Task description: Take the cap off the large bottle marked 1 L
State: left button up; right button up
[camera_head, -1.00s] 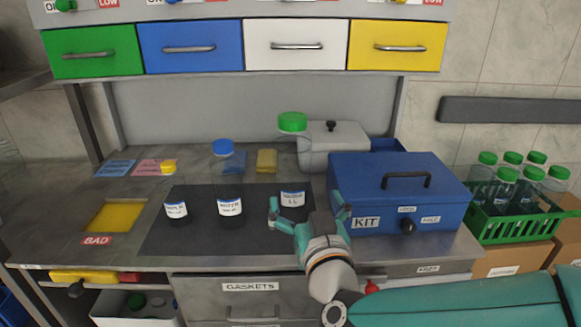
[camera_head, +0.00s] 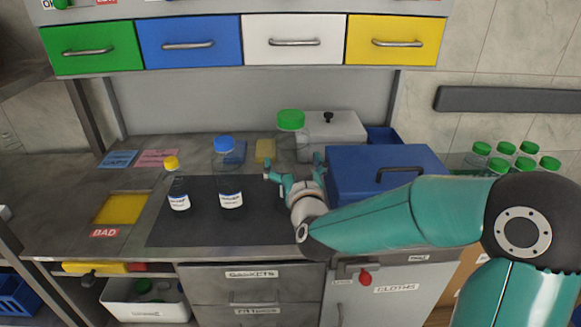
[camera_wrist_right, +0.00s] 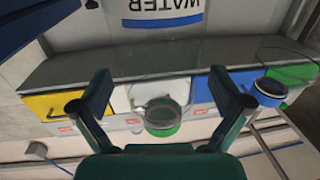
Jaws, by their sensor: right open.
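The large clear bottle with the green cap (camera_head: 291,120) stands upright at the back right of the dark mat (camera_head: 200,238). Its cap is on, and my right gripper hides most of its lower body. My right gripper (camera_head: 293,170) is open and empty, below the cap and in front of the bottle. In the right wrist view the green cap (camera_wrist_right: 162,122) shows, upside down, between the spread fingers, with a gap on both sides. A label reading WATER (camera_wrist_right: 165,8) fills the top of that view. My left gripper is not in view.
A blue-capped bottle (camera_head: 224,144) and a smaller yellow-capped bottle (camera_head: 172,163) stand to the left on the mat. The blue kit box (camera_head: 350,160) is close on the right, partly behind my arm. A grey lidded box (camera_head: 335,130) stands behind.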

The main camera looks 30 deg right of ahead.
jog(key=shift+x, duration=1.45)
jog(key=c, duration=0.9)
jog(key=shift+r, duration=0.15)
jog(key=shift+c, duration=0.2)
notch_tip(320, 180, up, 20)
jog(key=p, duration=0.5)
jog(key=shift+p, duration=0.3)
jog(key=o, duration=0.5)
jog(key=c, duration=1)
jog(key=shift+c, duration=0.2)
